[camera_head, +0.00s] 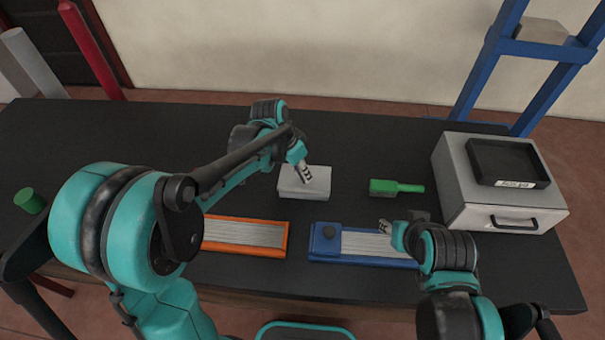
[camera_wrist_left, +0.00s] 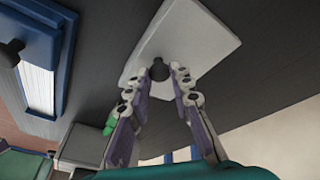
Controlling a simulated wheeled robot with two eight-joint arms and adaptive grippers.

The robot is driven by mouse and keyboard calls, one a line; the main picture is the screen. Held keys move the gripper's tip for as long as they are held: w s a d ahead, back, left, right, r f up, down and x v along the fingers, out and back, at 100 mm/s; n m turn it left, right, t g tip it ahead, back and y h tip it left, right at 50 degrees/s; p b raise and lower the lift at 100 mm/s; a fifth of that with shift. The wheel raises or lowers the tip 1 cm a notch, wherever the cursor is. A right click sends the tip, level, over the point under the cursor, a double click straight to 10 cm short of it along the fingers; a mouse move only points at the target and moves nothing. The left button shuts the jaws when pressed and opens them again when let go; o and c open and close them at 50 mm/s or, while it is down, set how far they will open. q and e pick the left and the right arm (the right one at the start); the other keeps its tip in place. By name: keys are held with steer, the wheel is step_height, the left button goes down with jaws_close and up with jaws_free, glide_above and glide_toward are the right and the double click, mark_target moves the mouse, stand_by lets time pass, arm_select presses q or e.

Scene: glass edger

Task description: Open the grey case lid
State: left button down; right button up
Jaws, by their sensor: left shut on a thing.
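The grey case (camera_head: 290,188) is a small pale box near the middle of the black table. In the left wrist view its pale lid (camera_wrist_left: 200,45) carries a dark knob (camera_wrist_left: 158,70). I cannot tell whether the lid sits flush or is slightly raised. My right gripper (camera_head: 386,227) is over the blue-framed tray; its jaw opening is too small to make out.
An orange-framed tray (camera_head: 288,239) and a blue-framed tray (camera_head: 316,257) with a dark knob lie in front of the case. A green brush (camera_head: 385,188) lies to its right. A white cabinet (camera_head: 455,180) with a black tray (camera_head: 487,155) on top stands at the right.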

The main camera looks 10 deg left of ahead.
arm_select(q)
steer(key=shift+w+r+g+p, duration=0.45)
steer(key=shift+w+r+g, duration=0.35)
steer(key=shift+g, duration=0.4)
steer(key=shift+w+r+n+g+p, duration=0.2)
steer(key=shift+w+r+g, duration=0.1)
steer(key=shift+w+g, duration=0.35)
steer(key=shift+w+r+n+g+p, duration=0.2)
steer(key=shift+w+r+g, duration=0.15)
steer(key=shift+g, duration=0.5)
